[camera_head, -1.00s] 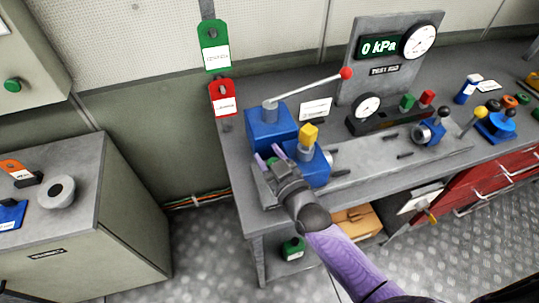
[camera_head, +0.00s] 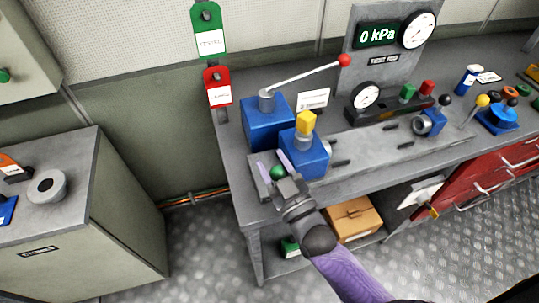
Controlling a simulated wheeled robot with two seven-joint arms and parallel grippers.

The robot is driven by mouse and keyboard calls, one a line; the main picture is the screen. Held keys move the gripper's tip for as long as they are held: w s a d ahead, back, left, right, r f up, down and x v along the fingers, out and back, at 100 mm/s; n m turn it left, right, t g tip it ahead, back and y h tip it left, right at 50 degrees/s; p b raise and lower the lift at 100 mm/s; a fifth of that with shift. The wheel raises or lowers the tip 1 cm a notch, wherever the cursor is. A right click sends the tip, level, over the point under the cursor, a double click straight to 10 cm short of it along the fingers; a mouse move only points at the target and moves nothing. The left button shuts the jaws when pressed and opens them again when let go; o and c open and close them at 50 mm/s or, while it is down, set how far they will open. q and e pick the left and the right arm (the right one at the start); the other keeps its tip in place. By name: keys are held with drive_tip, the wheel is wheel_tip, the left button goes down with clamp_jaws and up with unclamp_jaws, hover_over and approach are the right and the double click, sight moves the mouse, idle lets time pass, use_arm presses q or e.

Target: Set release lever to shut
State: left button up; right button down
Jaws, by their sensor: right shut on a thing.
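A blue pump block with a yellow cap (camera_head: 306,123) stands at the front left of the grey bench. A small green knob (camera_head: 278,172) sits low beside its left face; I take it as the release lever's knob, though its stem is hidden. My right gripper (camera_head: 274,166) reaches in from the lower right, its purple fingers on either side of the green knob and shut on it. Behind stands a second blue block (camera_head: 267,122) with a long pale handle ending in a red ball (camera_head: 344,60). My left gripper is out of view.
A test panel reading 0 kPa (camera_head: 377,36) stands at the back, with a gauge (camera_head: 366,96) before it. Further right are a black-knobbed lever (camera_head: 445,101) and a yellow-knobbed lever (camera_head: 482,100). A grey cabinet (camera_head: 110,215) stands left, across a floor gap.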

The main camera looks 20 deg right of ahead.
drive_tip(key=s+f+n+t+y+b, duration=0.1)
drive_tip(key=s+f+t+b, duration=0.1)
drive_tip(key=s+b, duration=0.3)
drive_tip(key=shift+s+f+t+b, duration=0.3)
drive_tip(key=shift+f+t, duration=0.1)
drive_tip(key=shift+f, duration=0.45)
drive_tip(key=c, duration=0.5)
unclamp_jaws()
drive_tip(key=shift+d, duration=0.1)
drive_tip(key=shift+c, duration=0.2)
drive_tip(key=shift+o, duration=1.2)
drive_tip(key=shift+s+r, duration=0.1)
drive_tip(key=shift+s, duration=0.05)
drive_tip(key=shift+o, duration=0.4)
drive_tip(key=b+v, duration=0.1)
drive_tip(key=v, duration=0.9)
